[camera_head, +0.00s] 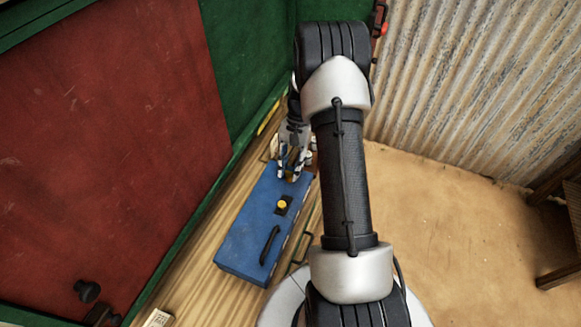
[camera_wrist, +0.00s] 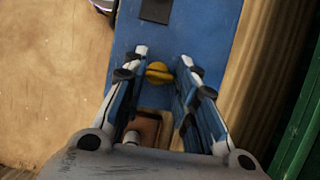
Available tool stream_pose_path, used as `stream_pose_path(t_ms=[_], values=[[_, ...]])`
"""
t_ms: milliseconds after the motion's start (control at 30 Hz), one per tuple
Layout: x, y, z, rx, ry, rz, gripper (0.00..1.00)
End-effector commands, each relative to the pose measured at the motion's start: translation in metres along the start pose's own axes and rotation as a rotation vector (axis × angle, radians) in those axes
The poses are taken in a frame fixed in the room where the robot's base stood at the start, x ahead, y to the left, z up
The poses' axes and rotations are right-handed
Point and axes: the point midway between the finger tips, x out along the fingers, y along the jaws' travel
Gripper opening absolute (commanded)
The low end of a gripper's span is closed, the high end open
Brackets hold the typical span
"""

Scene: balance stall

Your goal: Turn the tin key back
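A blue tin box (camera_head: 252,232) lies on the wooden bench; its lid also fills the middle of the wrist view (camera_wrist: 205,30). A small yellow piece, seemingly the tin key (camera_wrist: 159,73), is at the box's far end. My gripper (camera_wrist: 163,57) is over that end, and it shows in the head view (camera_head: 293,176) too. Its two fingers stand on either side of the yellow piece, with a gap visible on each side. The fingers partly hide the key in the head view. I cannot tell which way it is turned.
The box also has a round yellow knob (camera_head: 282,204) on a dark plate and a black handle (camera_head: 270,245). A brown piece (camera_wrist: 148,128) shows below the fingers. A red and green wall (camera_head: 110,130) borders the bench on the left.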

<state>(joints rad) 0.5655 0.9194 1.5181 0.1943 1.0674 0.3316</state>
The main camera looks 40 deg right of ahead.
Motion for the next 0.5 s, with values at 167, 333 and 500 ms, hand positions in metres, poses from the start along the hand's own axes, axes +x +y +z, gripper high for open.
stream_pose_path(t_ms=[167, 333, 500], values=[[0.0001, 0.0000, 0.0001, 0.001, 0.000, 0.000, 0.40], [0.0000, 0.0000, 0.0001, 0.001, 0.000, 0.000, 0.47], [0.0000, 0.0000, 0.0001, 0.001, 0.000, 0.000, 0.47]])
